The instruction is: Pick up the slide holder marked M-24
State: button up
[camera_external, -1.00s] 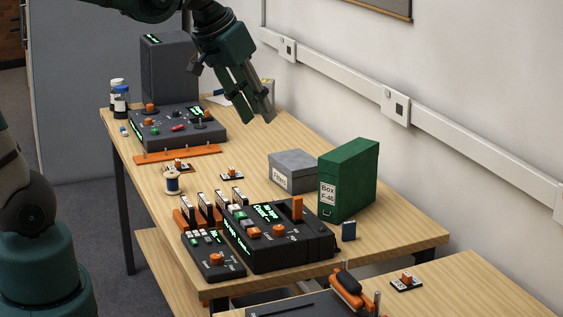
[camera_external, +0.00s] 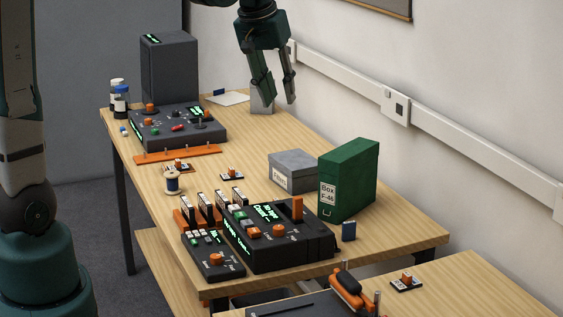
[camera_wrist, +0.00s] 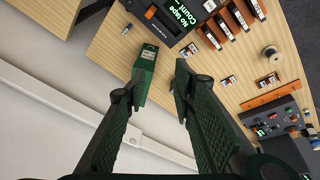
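Several upright black-and-white slabs (camera_external: 205,208), possibly the slide holders, stand in a row in an orange rack at the table's front left. In the wrist view the row (camera_wrist: 222,28) is at the top, right of centre. Their markings are too small to read, so I cannot tell which is M-24. Small black plates with orange knobs (camera_external: 232,174) lie farther back; their labels are also unreadable. My gripper (camera_external: 281,100) is open and empty, high near the wall, well away from the rack. In the wrist view its fingers (camera_wrist: 155,88) are spread.
The green box marked F-46 (camera_external: 348,180) and a grey box (camera_external: 293,171) stand right of centre. A dark control unit (camera_external: 276,235) sits beside the rack. Another console (camera_external: 178,128) is at the back left. A wall rail (camera_external: 440,128) runs behind. The middle of the table has free room.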

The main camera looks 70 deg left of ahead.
jog(key=w+a+f+n+g, duration=0.1)
jog(key=w+a+f, duration=0.1)
jog(key=a, duration=0.4)
jog(key=w+a+f+n, duration=0.1)
jog(key=w+a+f, duration=0.15)
jog(key=a, duration=0.25)
jog(key=n+g+h, duration=0.1)
jog(key=n+g, duration=0.1)
jog(key=n, duration=0.5)
send_over(232, 168)
jog(key=f, duration=2.2)
jog(key=shift+d+f, duration=0.2)
jog(key=shift+f, duration=0.05)
jog(key=shift+a+f, duration=0.2)
jog(key=shift+f, duration=0.05)
jog(key=shift+s, duration=0.1)
jog(key=shift+f, duration=1.3)
